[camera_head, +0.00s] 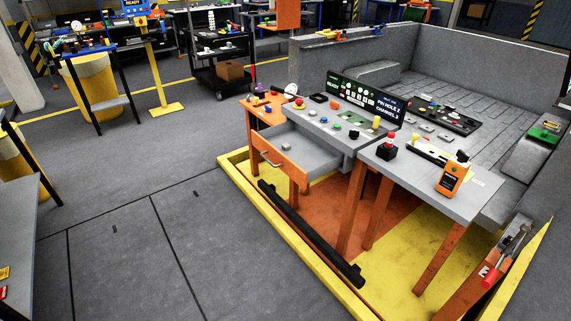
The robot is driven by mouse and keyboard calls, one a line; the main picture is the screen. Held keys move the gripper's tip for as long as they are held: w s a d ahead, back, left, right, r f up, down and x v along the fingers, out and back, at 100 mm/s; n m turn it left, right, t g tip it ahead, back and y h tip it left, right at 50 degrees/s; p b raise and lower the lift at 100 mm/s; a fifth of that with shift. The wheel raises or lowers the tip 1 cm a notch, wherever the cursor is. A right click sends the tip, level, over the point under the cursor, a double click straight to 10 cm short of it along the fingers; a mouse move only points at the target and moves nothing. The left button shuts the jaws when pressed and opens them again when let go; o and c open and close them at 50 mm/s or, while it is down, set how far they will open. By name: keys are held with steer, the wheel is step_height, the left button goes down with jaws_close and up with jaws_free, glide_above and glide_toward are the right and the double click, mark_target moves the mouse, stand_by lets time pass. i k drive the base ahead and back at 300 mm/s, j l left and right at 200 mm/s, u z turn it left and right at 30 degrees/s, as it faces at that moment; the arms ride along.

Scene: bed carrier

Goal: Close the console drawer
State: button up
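The console (345,118) is an orange-legged desk with a grey top bearing coloured buttons, right of centre. Its drawer (312,152) is pulled out toward the left front, and its grey inside shows below the console top. A small grey round item (287,145) lies in the drawer near the front. My gripper is not in view.
A black bar (308,232) runs low in front of the console, inside a yellow floor edge (285,248). A side table (440,187) with an orange handheld device (453,176) adjoins on the right. The grey floor left of the drawer is clear.

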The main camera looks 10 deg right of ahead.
mark_target(309, 158)
steer(key=i+j, duration=0.6)
steer(key=j, duration=0.15)
steer(key=i+j+z, duration=0.25)
steer(key=i+j, duration=0.35)
steer(key=i, duration=0.05)
